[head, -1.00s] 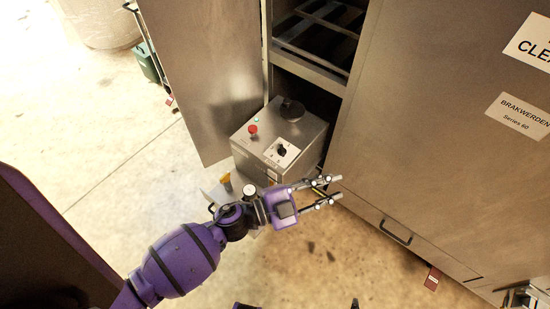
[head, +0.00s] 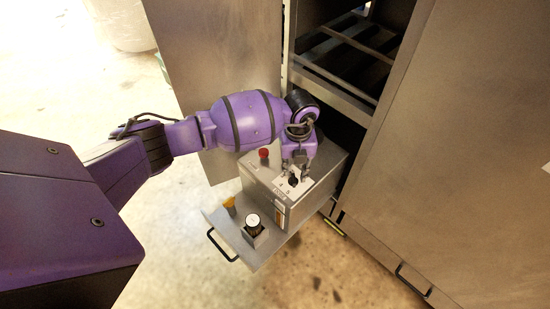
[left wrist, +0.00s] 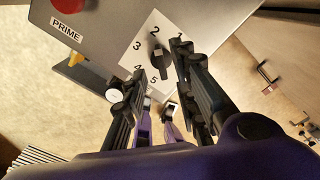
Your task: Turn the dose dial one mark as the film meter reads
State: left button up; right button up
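The dose dial (head: 293,181) is a black knob on a white plate on top of a steel box (head: 312,193). In the left wrist view the knob (left wrist: 160,64) shows with numbers 1 to 5 around it; I cannot tell which mark it points at. My left gripper (head: 296,170) is over the dial, pointing down. Its fingers are open, one on each side of the knob, with visible gaps. A small black device with a round white face (head: 254,222), possibly the film meter, stands on the pull-out tray (head: 222,219); its reading is too small. My right gripper is absent from the head view.
A red PRIME button (head: 264,153) is on the box close to my left wrist. A yellow-topped item (head: 230,204) stands on the tray. An open cabinet door (head: 195,75) is behind my left arm.

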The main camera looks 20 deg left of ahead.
aim_at(294, 177)
pick_arm(q)
jog(key=shift+w+d+f, duration=0.1)
jog(key=shift+f, duration=1.95)
grip_shut()
